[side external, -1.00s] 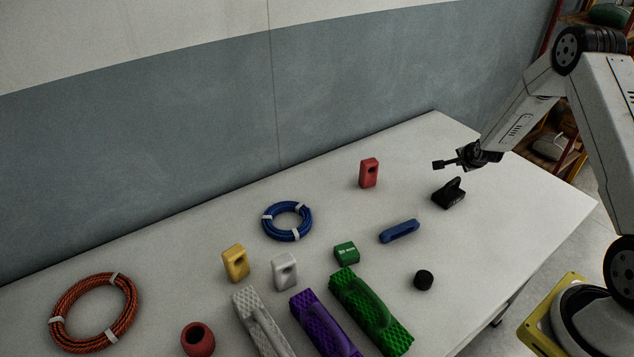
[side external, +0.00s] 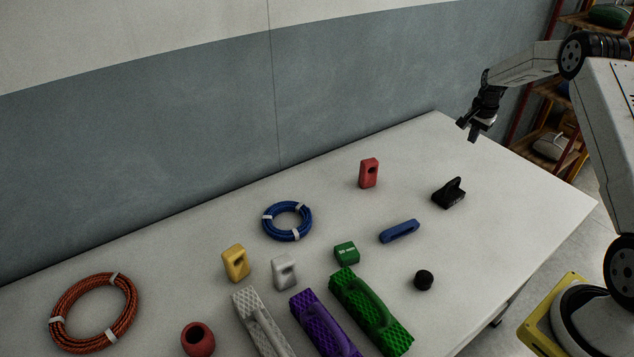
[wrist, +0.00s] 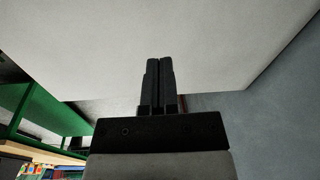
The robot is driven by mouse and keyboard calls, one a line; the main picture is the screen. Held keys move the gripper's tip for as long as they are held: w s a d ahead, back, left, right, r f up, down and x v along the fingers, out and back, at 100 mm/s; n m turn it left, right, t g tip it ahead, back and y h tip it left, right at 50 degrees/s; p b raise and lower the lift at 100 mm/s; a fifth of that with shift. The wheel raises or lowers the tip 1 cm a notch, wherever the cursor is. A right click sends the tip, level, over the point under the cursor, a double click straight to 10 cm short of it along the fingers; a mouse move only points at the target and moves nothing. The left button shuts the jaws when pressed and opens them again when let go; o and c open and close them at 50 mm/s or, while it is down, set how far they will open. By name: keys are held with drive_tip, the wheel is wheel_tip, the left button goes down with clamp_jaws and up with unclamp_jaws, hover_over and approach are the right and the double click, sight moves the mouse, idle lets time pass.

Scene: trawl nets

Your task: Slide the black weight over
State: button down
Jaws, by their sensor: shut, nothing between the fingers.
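A black weight with an upright lug (side external: 448,194) sits on the white table (side external: 540,200) toward its right end. A small black cylinder (side external: 424,280) stands nearer the front edge; the frames do not settle which black piece the task names. My gripper (side external: 471,131) is above the table's far right end, higher than and behind the lugged piece and apart from it. Its fingers point down and are shut with nothing between them. In the wrist view, the closed fingers (wrist: 160,62) lie side by side over bare table, and neither black piece shows.
A red block (side external: 369,173) and a blue link (side external: 399,231) lie left of the lugged piece. A green block (side external: 346,253), blue rope coil (side external: 287,221) and several floats and net bundles fill the left and front. The table right of the lugged piece is clear.

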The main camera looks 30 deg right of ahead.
sight(450, 185)
drive_tip(key=shift+s+d+f+n+g+y, duration=0.1)
drive_tip(key=shift+s+f+n+g+y, duration=0.15)
drive_tip(key=shift+f, duration=0.4)
drive_tip(key=shift+s+f+n+g+y, duration=0.2)
drive_tip(key=shift+f+g, duration=0.15)
drive_tip(key=shift+f, duration=0.3)
wheel_tip(450, 185, down, 10)
drive_tip(key=shift+s+a, duration=0.25)
drive_tip(key=shift+a, duration=0.75)
drive_tip(key=shift+s+a, duration=0.2)
drive_tip(key=shift+a, duration=0.75)
drive_tip(key=shift+a, duration=0.1)
drive_tip(key=shift+s+a, duration=0.3)
drive_tip(key=shift+a, duration=0.9)
drive_tip(key=shift+s+a, duration=0.25)
drive_tip(key=shift+a, duration=0.95)
drive_tip(key=shift+s+a, duration=0.3)
drive_tip(key=shift+a, duration=0.9)
